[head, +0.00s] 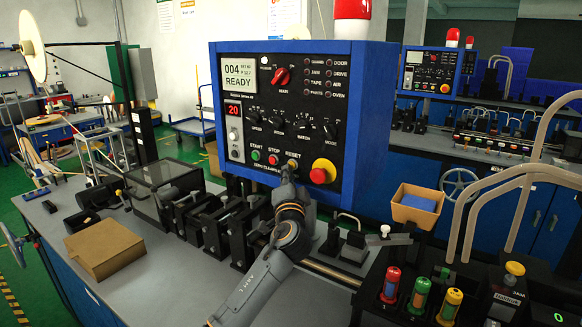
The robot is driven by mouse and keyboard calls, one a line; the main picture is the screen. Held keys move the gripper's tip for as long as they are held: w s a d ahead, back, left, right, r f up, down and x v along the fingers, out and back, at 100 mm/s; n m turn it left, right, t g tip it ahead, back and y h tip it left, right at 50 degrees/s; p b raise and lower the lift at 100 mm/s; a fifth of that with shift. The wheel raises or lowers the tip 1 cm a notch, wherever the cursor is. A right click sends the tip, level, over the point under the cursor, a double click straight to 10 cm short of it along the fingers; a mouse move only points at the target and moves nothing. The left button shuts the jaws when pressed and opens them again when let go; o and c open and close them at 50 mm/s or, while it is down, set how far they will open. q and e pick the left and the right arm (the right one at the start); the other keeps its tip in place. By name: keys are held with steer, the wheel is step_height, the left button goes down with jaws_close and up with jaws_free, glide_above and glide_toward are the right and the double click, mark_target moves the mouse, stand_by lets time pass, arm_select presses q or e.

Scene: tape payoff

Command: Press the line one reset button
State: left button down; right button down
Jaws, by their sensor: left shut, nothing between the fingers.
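The line one control panel (285,95) is a blue box with a black face. Its screen (238,76) reads 004 and READY. Along its lower edge are a green START button (255,155), a red STOP button (272,159) and a small button under the RESET label (292,162). My left gripper (287,172) is shut and empty, its tip pointing up at the panel just below the reset button. The tip partly covers that spot, so I cannot tell whether it touches the button. My right gripper is not in view.
A red emergency stop on a yellow base (323,171) sits close right of the reset button. Dark machine blocks (215,220) stand left of my arm. A cardboard box (104,247) lies on the grey bench. Bent metal tubes (463,205) rise at the right. A second line stands behind.

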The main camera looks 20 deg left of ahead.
arm_select(q)
steer(key=shift+s, duration=0.1)
steer(key=s, duration=0.2)
steer(key=s+p, duration=0.1)
steer(key=s, duration=0.1)
steer(key=s+a+p, duration=0.1)
steer(key=shift+s, duration=0.4)
steer(key=shift+d+f, duration=0.1)
stand_by(0.5)
